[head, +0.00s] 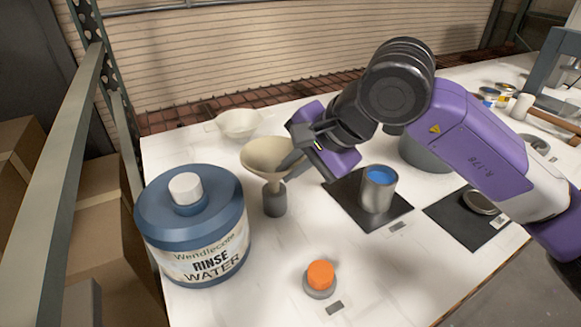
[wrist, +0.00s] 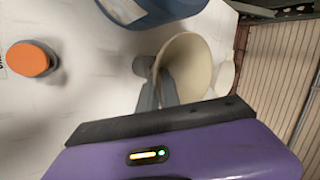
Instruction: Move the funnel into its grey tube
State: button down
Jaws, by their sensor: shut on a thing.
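The cream funnel (head: 262,155) is upright, with its wide mouth up, in the head view. Its spout points down at the short grey tube (head: 275,200) on the white table, and its lower end meets the tube's top; I cannot tell how deep it sits. My gripper (head: 290,163) comes from the right and is shut on the funnel's side. In the wrist view the funnel (wrist: 188,68) lies at the fingertips (wrist: 160,92), and part of the grey tube (wrist: 143,66) shows beside it.
A large blue rinse water tub (head: 192,235) stands close left of the tube. A cream bowl (head: 238,123) is behind. An orange-capped item (head: 320,276) is in front. An open can of blue paint (head: 379,190) stands on a black mat (head: 340,190) to the right.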

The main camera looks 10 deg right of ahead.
jog(key=shift+f+b, duration=1.5)
jog(key=shift+b, duration=0.1)
jog(key=c, duration=1.5)
grip_release()
jog(key=shift+r, duration=0.1)
